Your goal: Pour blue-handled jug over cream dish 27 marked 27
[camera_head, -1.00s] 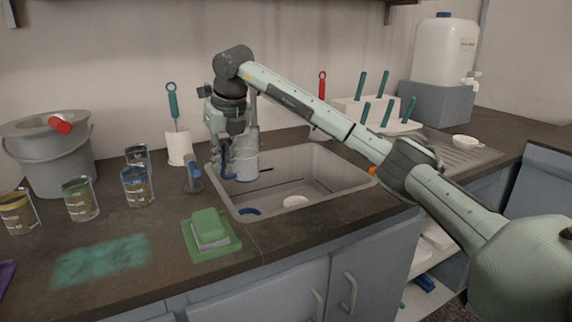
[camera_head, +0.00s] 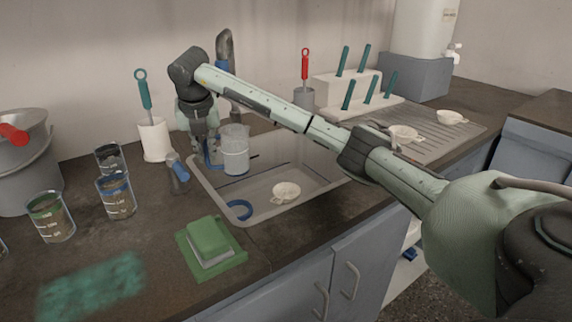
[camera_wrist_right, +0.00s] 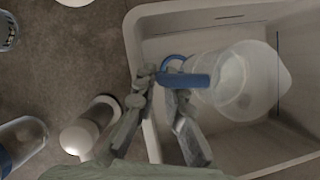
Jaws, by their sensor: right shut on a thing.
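The clear jug (camera_head: 235,152) hangs upright over the left back part of the sink. Its blue handle (camera_wrist_right: 187,80) shows in the right wrist view. My right gripper (camera_head: 208,160) is shut on this handle; its fingers (camera_wrist_right: 160,84) sit either side of it in the wrist view. A cream dish (camera_head: 286,192) lies in the sink, to the right of and below the jug. Two more cream dishes stand on the drainboard, one nearer (camera_head: 403,135) and one farther (camera_head: 452,117). No number is readable on any dish. My left gripper is out of view.
The sink (camera_head: 262,217) also holds a blue curved item (camera_head: 239,209). A dark tap (camera_head: 226,60) rises behind the jug. A white holder (camera_head: 154,140) and a blue-topped tool (camera_head: 178,170) stand left of the sink. A green sponge (camera_head: 208,238) lies in front; beakers stand left.

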